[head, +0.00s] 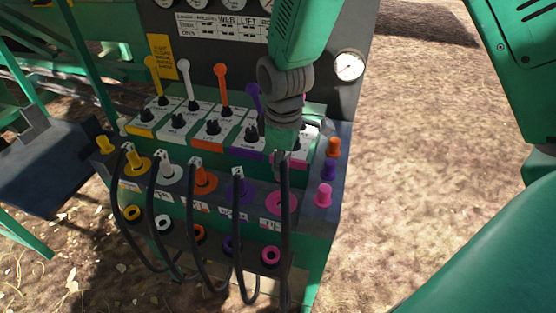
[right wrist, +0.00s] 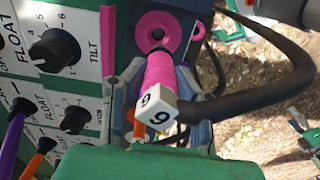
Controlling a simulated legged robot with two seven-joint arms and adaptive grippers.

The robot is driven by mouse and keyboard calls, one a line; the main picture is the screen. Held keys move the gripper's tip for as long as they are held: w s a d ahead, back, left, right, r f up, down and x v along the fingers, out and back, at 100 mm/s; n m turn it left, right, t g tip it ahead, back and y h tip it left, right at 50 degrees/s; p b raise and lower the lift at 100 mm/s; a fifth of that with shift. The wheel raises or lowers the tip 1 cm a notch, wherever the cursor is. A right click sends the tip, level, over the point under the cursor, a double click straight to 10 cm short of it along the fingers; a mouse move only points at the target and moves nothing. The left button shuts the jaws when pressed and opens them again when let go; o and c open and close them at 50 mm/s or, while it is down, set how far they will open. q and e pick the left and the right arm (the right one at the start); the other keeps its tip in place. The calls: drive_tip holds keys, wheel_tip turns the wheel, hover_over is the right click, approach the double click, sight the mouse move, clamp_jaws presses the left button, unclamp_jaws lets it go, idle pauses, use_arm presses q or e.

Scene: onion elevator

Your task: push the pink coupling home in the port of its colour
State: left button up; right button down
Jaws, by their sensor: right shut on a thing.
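The pink coupling (right wrist: 160,72), with a white tag (right wrist: 157,107) reading 9 and a black hose, is in my right gripper (right wrist: 158,90), which is shut on it. Its far end points at the dark hole of the pink port (right wrist: 158,28) and overlaps it in the right wrist view; I cannot tell how deep it sits. In the head view my right gripper (head: 283,156) is over the panel's right end, just above the pink port (head: 281,204), and mostly hides the coupling. My left gripper is not in view.
Yellow (head: 133,165), white, orange and purple couplings with hanging black hoses stand to the left. A lower row holds coloured rings, including a pink ring (head: 270,255). Coloured levers and knobs are behind. A pink cap (head: 324,194) is at the right edge; open ground lies beyond.

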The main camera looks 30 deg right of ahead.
sight(282, 187)
drive_tip(key=f+b, duration=0.3)
drive_tip(key=f, duration=0.1)
drive_tip(key=shift+w+d+f+b, duration=0.1)
drive_tip(key=shift+w+b, duration=0.15)
drive_tip(key=shift+b, duration=0.15)
drive_tip(key=shift+s+f, duration=0.1)
drive_tip(key=shift+f, duration=0.7)
drive_tip(key=shift+r+p, duration=0.15)
drive_tip(key=shift+p, duration=0.2)
drive_tip(key=shift+p, duration=0.35)
drive_tip(key=shift+f, duration=1.2)
idle(1.0)
idle(0.6)
